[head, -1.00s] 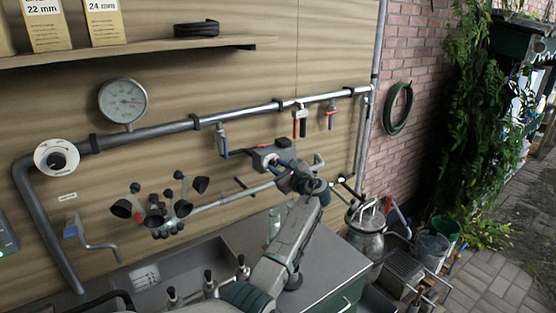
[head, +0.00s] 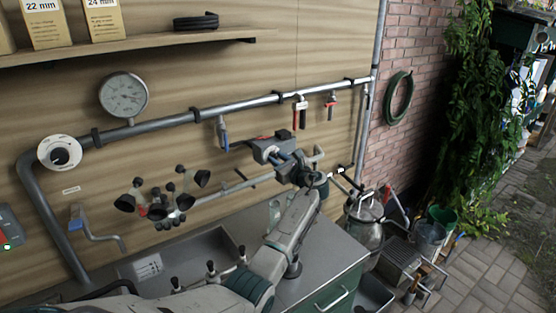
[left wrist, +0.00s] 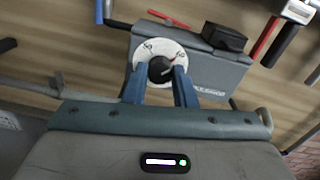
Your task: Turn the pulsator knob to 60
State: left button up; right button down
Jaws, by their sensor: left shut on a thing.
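The pulsator (head: 268,149) is a grey box on the wood wall under the metal pipe. In the left wrist view its round white dial (left wrist: 139,54) surrounds a black knob (left wrist: 160,69). A pale pointer mark on the knob aims up and to the right; the dial figures are too small to read surely. My left gripper (left wrist: 160,76) has its two blue fingers on either side of the knob and is shut on it. In the head view my left gripper (head: 287,158) is at the pulsator's front and hides the knob. My right gripper is not in view.
A separate white dial with a black knob (head: 60,156) and a pressure gauge (head: 123,95) sit on the pipe at left. Blue and red valve handles hang from the pipe near the pulsator. Below are a sink, a grey counter (head: 325,245) and a milk can (head: 364,222).

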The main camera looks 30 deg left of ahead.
pick_arm(q)
jog(key=o, duration=1)
